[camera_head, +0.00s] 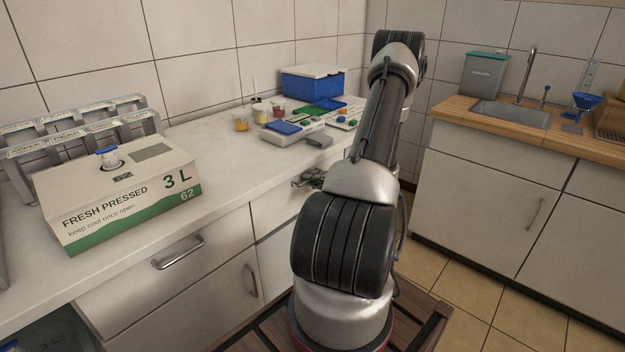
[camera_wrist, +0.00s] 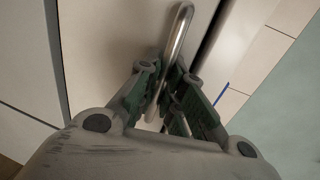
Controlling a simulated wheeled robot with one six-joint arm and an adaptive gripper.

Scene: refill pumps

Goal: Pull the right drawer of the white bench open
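The white bench (camera_head: 150,262) runs along the left wall in the head view. Its right drawer (camera_head: 268,212) is partly hidden behind my arm and looks closed, as far as I can tell. My gripper (camera_head: 310,180) is at this drawer's front, below the worktop edge. In the wrist view my gripper (camera_wrist: 178,84) has its fingers apart, with the drawer's metal bar handle (camera_wrist: 181,32) running down between them, closer to the left finger. Whether a finger touches the bar I cannot tell. The drawer front (camera_wrist: 110,40) fills the left of that view.
The bench's left drawer has a bar handle (camera_head: 178,252). A juice carton (camera_head: 120,200), a blue box (camera_head: 313,85) and several small cups and trays stand on the worktop. A sink counter (camera_head: 490,175) stands at the right, with tiled floor (camera_head: 465,290) between.

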